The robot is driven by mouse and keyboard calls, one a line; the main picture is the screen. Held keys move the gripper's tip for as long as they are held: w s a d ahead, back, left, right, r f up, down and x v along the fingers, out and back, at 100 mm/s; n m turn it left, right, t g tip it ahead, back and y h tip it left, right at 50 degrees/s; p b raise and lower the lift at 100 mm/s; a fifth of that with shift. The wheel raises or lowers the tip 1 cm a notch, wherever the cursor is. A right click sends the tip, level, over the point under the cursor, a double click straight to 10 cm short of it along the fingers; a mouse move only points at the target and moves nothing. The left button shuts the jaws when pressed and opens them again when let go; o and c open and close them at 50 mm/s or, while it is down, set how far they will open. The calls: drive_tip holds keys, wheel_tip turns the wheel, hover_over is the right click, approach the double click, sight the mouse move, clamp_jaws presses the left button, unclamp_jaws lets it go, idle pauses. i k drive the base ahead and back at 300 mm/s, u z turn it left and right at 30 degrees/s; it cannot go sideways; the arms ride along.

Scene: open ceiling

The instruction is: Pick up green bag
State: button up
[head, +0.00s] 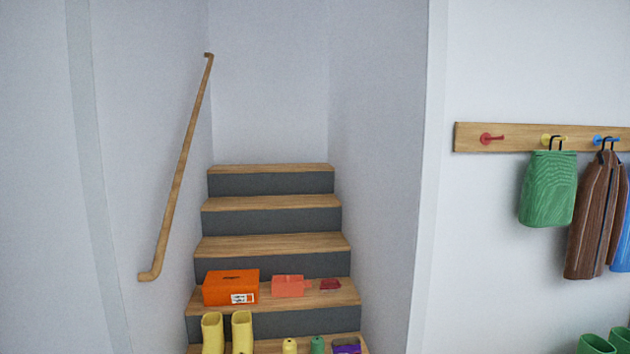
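A green bag (548,190) hangs by a black hook-shaped handle from the yellow peg (552,139) of a wooden wall rack (510,138) on the right wall in the head view. It hangs clear of the floor. A brown jacket (595,220) hangs close beside it on the right, from the blue peg (603,140). My gripper does not show in the head view.
Wooden stairs (270,205) rise in the middle, with an orange box (231,287), a pink box (288,286), yellow boots (228,333) and small items on the lower steps. Green boots (598,344) stand at the lower right. A wooden handrail (182,165) is on the left wall. The red peg (490,138) is bare.

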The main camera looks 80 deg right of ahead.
sight(550, 184)
drive_tip(key=z, duration=4)
